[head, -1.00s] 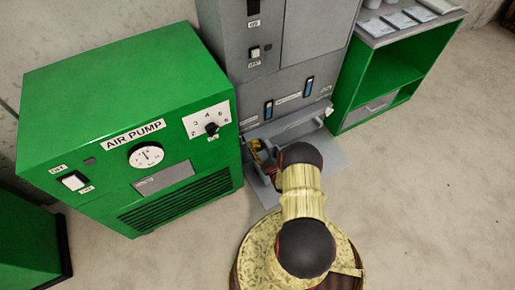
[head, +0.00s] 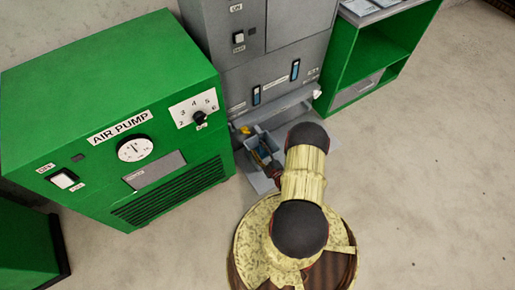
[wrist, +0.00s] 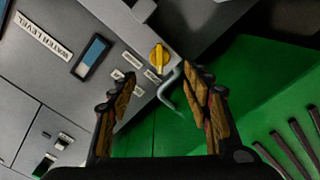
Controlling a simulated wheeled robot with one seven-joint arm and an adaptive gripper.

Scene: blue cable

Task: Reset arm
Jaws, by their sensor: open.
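My arm (head: 303,175) is bent in the head view, reaching toward the foot of the grey machine (head: 275,78). My gripper (head: 262,158) is at the machine's low front tray (head: 258,138), partly hidden by my arm. In the wrist view my gripper (wrist: 160,88) is open, with nothing between its fingers. Beyond the fingertips are a yellow knob (wrist: 158,57) and a bent grey spout (wrist: 171,85) on the grey machine. A small blue patch shows in the tray in the head view; I cannot tell what it is.
The green air pump (head: 115,115) stands close on the left of the grey machine. A green open shelf (head: 375,65) stands on its right. The floor (head: 430,190) at the right is clear.

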